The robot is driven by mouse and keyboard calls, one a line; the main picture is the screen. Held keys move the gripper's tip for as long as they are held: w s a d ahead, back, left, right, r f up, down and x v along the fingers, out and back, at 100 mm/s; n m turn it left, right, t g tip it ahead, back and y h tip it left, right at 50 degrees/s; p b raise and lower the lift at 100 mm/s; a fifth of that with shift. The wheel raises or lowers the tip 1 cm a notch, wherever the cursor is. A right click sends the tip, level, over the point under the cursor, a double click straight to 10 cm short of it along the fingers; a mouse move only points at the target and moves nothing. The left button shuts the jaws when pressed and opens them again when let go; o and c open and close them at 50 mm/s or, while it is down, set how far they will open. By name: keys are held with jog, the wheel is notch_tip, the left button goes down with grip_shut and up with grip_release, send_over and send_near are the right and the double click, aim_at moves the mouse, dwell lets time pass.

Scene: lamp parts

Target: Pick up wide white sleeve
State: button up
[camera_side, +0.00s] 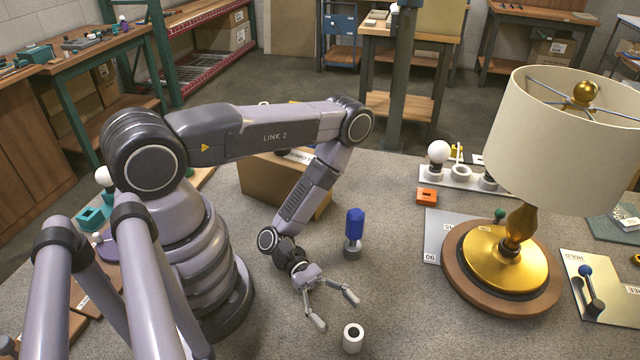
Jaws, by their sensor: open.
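The wide white sleeve (352,339) stands upright on the grey table near the front edge of the picture. It is a short white cylinder with a dark hole in its top. My gripper (333,309) is open and empty, with its two fingers spread. It is up and slightly left of the sleeve in the picture, and the sleeve is not between the fingers. I cannot tell the exact height of the fingertips above the table.
A blue-topped part (354,229) stands just behind my gripper. A cardboard box (262,186) sits behind my arm. A gold lamp with a cream shade (560,140) stands on the right. A white holder with a bulb (439,153) is behind it. The table around the sleeve is clear.

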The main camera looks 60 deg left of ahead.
aim_at(354, 332)
jog(key=shift+d+f, duration=0.15)
jog(key=shift+d, duration=0.35)
jog(key=shift+w+d, duration=0.15)
jog(key=shift+d, duration=0.85)
jog(key=shift+w+d, duration=0.1)
jog(key=shift+d, duration=0.85)
jog(key=c, duration=1.2)
